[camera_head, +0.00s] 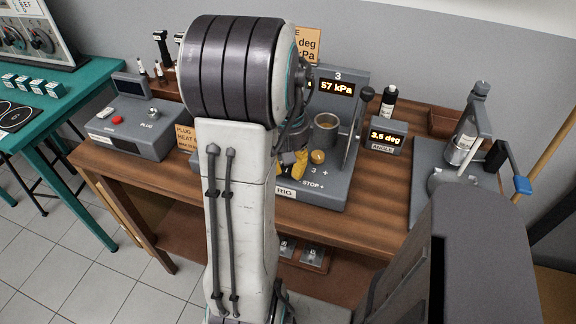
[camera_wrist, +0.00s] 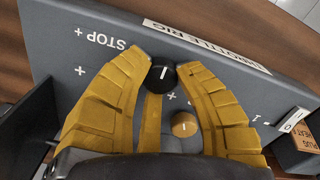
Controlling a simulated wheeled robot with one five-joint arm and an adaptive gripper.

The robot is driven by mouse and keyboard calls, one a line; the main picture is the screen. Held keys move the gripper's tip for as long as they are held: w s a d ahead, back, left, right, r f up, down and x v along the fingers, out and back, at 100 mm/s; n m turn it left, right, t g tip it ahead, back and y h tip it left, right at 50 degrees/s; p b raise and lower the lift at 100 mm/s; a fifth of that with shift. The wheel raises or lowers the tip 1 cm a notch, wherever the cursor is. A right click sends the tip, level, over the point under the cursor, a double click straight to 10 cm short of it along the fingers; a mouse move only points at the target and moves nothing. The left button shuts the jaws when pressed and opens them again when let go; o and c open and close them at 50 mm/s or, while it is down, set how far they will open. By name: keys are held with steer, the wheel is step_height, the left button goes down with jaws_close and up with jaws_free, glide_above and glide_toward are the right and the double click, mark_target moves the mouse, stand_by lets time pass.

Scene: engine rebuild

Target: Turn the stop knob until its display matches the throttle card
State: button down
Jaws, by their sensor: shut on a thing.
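The throttle rig (camera_head: 330,195) stands on the wooden bench, partly behind my arm. Its lit panel (camera_head: 337,88) reads 57 kPa, with its left part hidden. A separate angle display (camera_head: 386,138) reads 3.5 deg. The throttle card (camera_head: 306,40) is mostly hidden; only "deg" and "kPa" line ends show. In the wrist view, the black stop knob (camera_wrist: 162,77) with a white pointer line sits beside the STOP + lettering. My gripper (camera_wrist: 158,70) is shut on this knob with its yellow fingers on either side. In the head view my gripper (camera_head: 299,165) is partly covered by my arm.
A gold knob (camera_wrist: 185,124) lies between my fingers, close behind the stop knob; it also shows in the head view (camera_head: 318,157). A metal cup (camera_head: 326,132) and an upright lever (camera_head: 357,120) rise from the rig. A plug tester (camera_head: 140,125) stands left.

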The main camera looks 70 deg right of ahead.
mark_target(288, 167)
steer(key=shift+f+n, duration=0.1)
steer(key=shift+n, duration=0.3)
steer(key=c, duration=0.9)
jaws_free()
steer(key=shift+o, duration=0.2)
step_height(288, 167, up, 12)
stand_by(0.6)
